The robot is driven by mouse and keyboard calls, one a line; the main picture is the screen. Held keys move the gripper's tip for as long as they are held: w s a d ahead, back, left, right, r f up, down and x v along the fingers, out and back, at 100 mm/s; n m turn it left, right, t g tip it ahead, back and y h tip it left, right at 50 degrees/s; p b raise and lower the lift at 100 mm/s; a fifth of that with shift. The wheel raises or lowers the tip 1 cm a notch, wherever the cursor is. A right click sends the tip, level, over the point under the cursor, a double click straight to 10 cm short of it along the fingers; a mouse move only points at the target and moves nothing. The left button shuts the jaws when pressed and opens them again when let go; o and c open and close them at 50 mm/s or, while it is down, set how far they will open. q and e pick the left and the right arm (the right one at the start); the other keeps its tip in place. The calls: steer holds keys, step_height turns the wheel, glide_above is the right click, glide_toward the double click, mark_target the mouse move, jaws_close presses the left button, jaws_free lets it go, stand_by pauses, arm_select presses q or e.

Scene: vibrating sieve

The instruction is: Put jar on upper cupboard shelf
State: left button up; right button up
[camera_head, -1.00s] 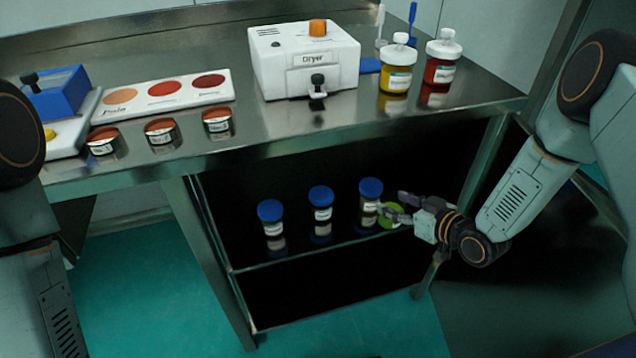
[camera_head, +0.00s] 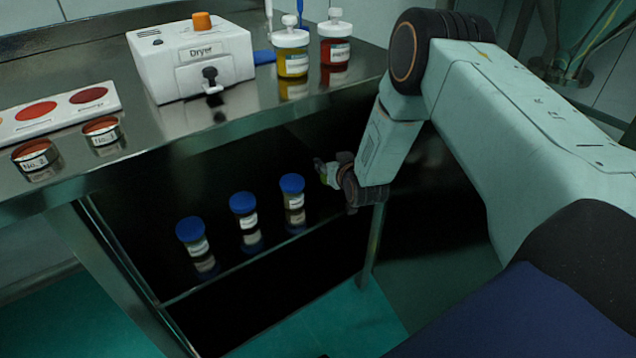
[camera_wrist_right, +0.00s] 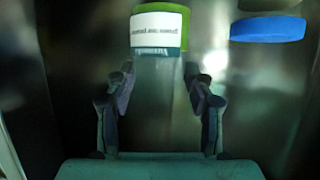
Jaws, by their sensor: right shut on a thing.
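The jar (camera_wrist_right: 159,35) has a white label and green parts. It shows at the top of the right wrist view, between and just beyond the fingertips of my right gripper (camera_wrist_right: 160,85), which is shut on it. In the head view my right gripper (camera_head: 326,172) is inside the dark cupboard under the table, right of the blue-lidded jars, with a bit of green at its tip. The jar is mostly hidden there. The cupboard shelf (camera_head: 225,258) is dark and glossy. I cannot tell whether the jar touches it. My left gripper is out of view.
Three blue-lidded jars stand in a row on the shelf; the rightmost (camera_head: 293,200) is nearest my gripper. A blue lid (camera_wrist_right: 267,28) shows close right of the held jar in the wrist view. A table leg (camera_head: 373,240) stands at right.

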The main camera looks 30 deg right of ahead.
step_height(320, 180, down, 2)
steer(key=shift+w+a+f+b, duration=0.15)
steer(key=shift+f+b, duration=0.05)
steer(key=shift+b, duration=0.15)
steer(key=shift+f+b, duration=0.3)
steer(key=shift+f, duration=0.15)
step_height(320, 180, down, 3)
steer(key=shift+f+b, duration=0.1)
steer(key=shift+b, duration=0.6)
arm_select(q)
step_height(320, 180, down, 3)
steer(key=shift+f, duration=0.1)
arm_select(e)
steer(key=shift+r, duration=0.25)
steer(key=shift+f, duration=0.2)
steer(key=o, duration=1.3)
steer(key=shift+o, duration=0.2)
